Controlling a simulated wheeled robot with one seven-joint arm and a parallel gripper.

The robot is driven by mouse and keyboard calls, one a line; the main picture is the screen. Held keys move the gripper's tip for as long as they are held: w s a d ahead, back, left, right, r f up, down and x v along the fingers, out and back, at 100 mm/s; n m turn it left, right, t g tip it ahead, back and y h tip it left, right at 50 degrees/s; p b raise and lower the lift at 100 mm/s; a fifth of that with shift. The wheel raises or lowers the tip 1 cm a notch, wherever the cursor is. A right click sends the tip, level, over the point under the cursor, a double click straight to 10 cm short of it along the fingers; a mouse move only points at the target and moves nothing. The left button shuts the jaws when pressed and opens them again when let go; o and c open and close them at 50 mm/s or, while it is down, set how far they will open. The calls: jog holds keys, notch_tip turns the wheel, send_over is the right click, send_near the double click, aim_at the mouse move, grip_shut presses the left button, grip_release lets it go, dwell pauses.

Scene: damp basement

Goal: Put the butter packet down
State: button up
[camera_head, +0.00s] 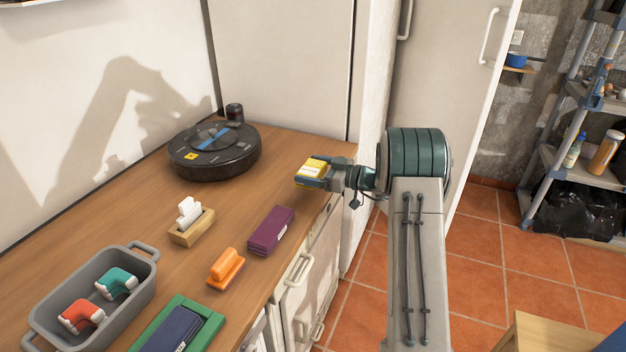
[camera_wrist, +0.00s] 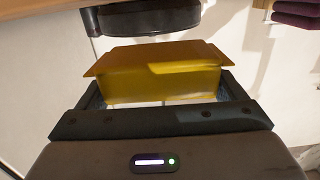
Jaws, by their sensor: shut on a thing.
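The butter packet (camera_head: 312,167) is a small yellow block with a pale label. My gripper (camera_head: 318,178) is shut on it, near the right edge of the wooden counter (camera_head: 225,223). In the wrist view the yellow packet (camera_wrist: 160,75) sits between the dark jaws (camera_wrist: 160,98). Whether the packet touches the counter top or is above it is hard to tell in the head view.
A round black robot vacuum (camera_head: 214,150) and a small dark jar (camera_head: 234,113) stand behind. Bare wood lies left of the packet.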

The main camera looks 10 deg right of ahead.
notch_tip(320, 180, down, 4)
jog(key=shift+r+p, duration=0.15)
jog(key=shift+p, duration=0.4)
jog(key=shift+f+b, duration=0.35)
jog(key=shift+b, duration=0.15)
jog(key=o, duration=0.8)
jog(key=shift+r, duration=0.1)
